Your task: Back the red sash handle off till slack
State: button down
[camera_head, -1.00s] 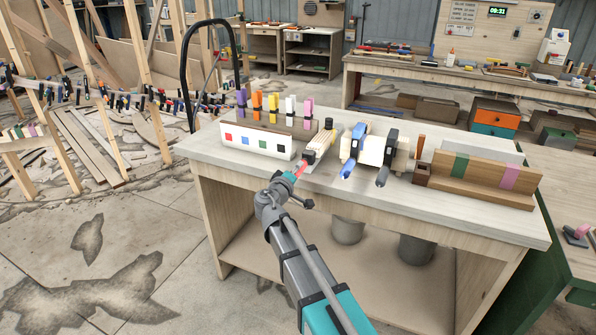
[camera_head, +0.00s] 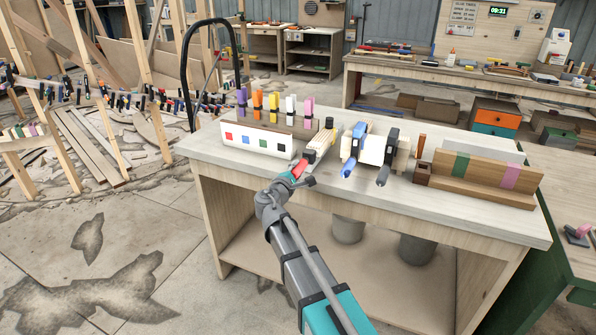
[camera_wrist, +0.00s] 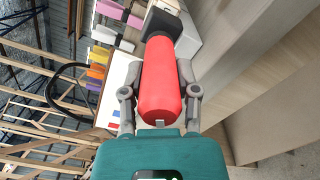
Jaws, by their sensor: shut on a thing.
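The red sash handle (camera_wrist: 161,85) fills the middle of the wrist view, with a dark collar (camera_wrist: 165,20) at its far end. My gripper (camera_wrist: 160,92) has one finger on each side of it and is shut on it. In the head view the red handle (camera_head: 299,170) shows at the tip of my gripper (camera_head: 293,178), at the front edge of the bench. The handle leads to a clamp with pale wood (camera_head: 320,143) lying on the bench. The clamp's jaws and their contact with the wood are too small to judge.
A white box (camera_head: 255,141) with coloured squares stands left of the clamp, with several coloured clamps behind it. A blue clamp (camera_head: 356,145) and a black clamp (camera_head: 388,160) sit close on the right. A wooden rack (camera_head: 480,180) stands further right. The bench front (camera_head: 450,213) is clear.

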jog(key=n, duration=0.4)
jog(key=shift+d+f+n, duration=0.1)
jog(key=shift+n, duration=0.2)
jog(key=n, duration=0.5)
jog(key=shift+d, duration=0.1)
jog(key=shift+c, duration=1.8)
grip_release()
jog(key=v, duration=1.2)
jog(key=shift+s, duration=0.1)
